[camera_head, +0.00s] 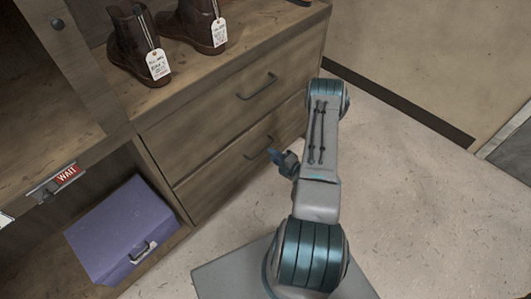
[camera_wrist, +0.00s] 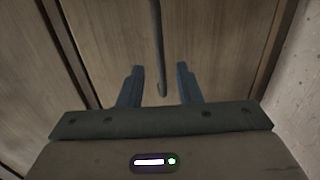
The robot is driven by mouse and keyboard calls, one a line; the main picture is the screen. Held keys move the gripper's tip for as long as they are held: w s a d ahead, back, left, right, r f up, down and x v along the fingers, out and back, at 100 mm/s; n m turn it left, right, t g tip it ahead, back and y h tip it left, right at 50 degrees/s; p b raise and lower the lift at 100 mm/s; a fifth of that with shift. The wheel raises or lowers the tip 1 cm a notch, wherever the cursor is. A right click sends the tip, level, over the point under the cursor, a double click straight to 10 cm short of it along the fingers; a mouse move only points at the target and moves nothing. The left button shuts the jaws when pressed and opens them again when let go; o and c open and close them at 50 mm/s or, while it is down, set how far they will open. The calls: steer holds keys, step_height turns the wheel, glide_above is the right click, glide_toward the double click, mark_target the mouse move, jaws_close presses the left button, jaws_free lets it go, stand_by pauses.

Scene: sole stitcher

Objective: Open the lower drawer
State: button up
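The lower drawer (camera_head: 215,180) is a brown wooden front at the bottom of the cabinet, and it appears closed. Its dark bar handle (camera_head: 259,148) is partly hidden by my gripper (camera_head: 276,154) at its right end. In the wrist view the handle (camera_wrist: 157,40) runs down from the top edge, and its near end lies between my two fingers. My gripper (camera_wrist: 159,70) is open, with a finger on either side of the handle and a visible gap to each. The drawer front (camera_wrist: 215,40) fills the background there.
The upper drawer (camera_head: 215,120), with its own handle (camera_head: 257,87), is closed above. Brown boots (camera_head: 134,45) with tags stand on the cabinet top. A purple box (camera_head: 110,235) sits in the open shelf at left, under a WAIT sign (camera_head: 67,175). The floor (camera_head: 410,180) at right is clear.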

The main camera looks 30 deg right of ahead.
steer(key=x, duration=0.5)
steer(key=shift+b, duration=0.4)
jaws_close()
